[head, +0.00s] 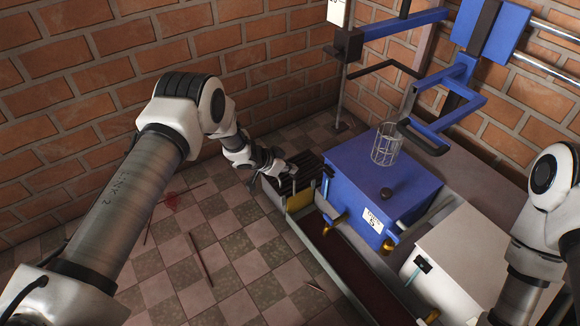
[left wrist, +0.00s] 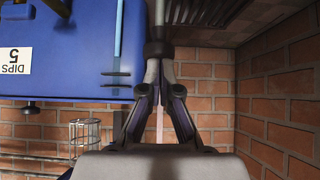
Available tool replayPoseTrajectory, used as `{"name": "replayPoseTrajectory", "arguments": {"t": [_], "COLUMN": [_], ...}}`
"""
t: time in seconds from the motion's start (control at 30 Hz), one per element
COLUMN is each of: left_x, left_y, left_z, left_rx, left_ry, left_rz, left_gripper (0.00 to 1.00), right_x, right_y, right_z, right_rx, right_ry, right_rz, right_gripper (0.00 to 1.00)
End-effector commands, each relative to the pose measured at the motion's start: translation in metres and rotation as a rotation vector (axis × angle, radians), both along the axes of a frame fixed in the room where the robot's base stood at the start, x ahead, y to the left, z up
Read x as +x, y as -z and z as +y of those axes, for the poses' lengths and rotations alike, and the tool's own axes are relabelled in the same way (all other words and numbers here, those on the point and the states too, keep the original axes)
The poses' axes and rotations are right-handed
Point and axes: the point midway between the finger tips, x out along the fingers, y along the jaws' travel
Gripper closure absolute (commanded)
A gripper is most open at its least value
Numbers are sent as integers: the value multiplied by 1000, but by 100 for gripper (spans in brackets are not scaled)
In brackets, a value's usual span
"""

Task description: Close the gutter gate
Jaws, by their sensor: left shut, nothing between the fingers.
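A long gutter (head: 335,258) with a dark floor runs along the front of the blue box. A yellow plate (head: 300,200), which looks like the gutter gate, stands at its far end, beside a dark ribbed rack (head: 308,168). I cannot tell how far the gate is open. My left gripper (head: 287,172) is at the rack's left side, just above and behind the yellow plate. In the left wrist view its fingers (left wrist: 158,48) meet at the tips with nothing between them. The gate cannot be made out there. My right arm shows at the right edge, its gripper out of view.
The blue box (head: 372,180) labelled DIPS 5 stands right of the gutter, with a wire basket (head: 386,145) above it. A white box (head: 470,255) is nearer. Brick walls close off the back. Thin sticks (head: 200,258) lie on the open tiled floor.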

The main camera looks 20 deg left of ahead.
Motion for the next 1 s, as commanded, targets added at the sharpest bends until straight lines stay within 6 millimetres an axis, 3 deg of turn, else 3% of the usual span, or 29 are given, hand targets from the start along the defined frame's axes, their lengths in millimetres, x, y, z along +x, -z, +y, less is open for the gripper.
{"name": "replayPoseTrajectory", "arguments": {"t": [0.2,0.5,0.87,1.0], "left_x": [-5,-49,-60,-76], "left_y": [-51,-103,-112,-94], "left_z": [-8,26,35,22], "left_rx": [0,-3,-1,2], "left_ry": [1,-4,-1,24], "left_rz": [-1,-3,-5,35], "left_gripper": [100,100,100,100], "right_x": [0,0,0,0], "right_y": [-50,-83,-86,-86], "right_z": [0,0,0,0], "right_rx": [0,0,0,0], "right_ry": [0,0,0,-1], "right_rz": [0,0,0,0], "right_gripper": [31,31,31,31]}}
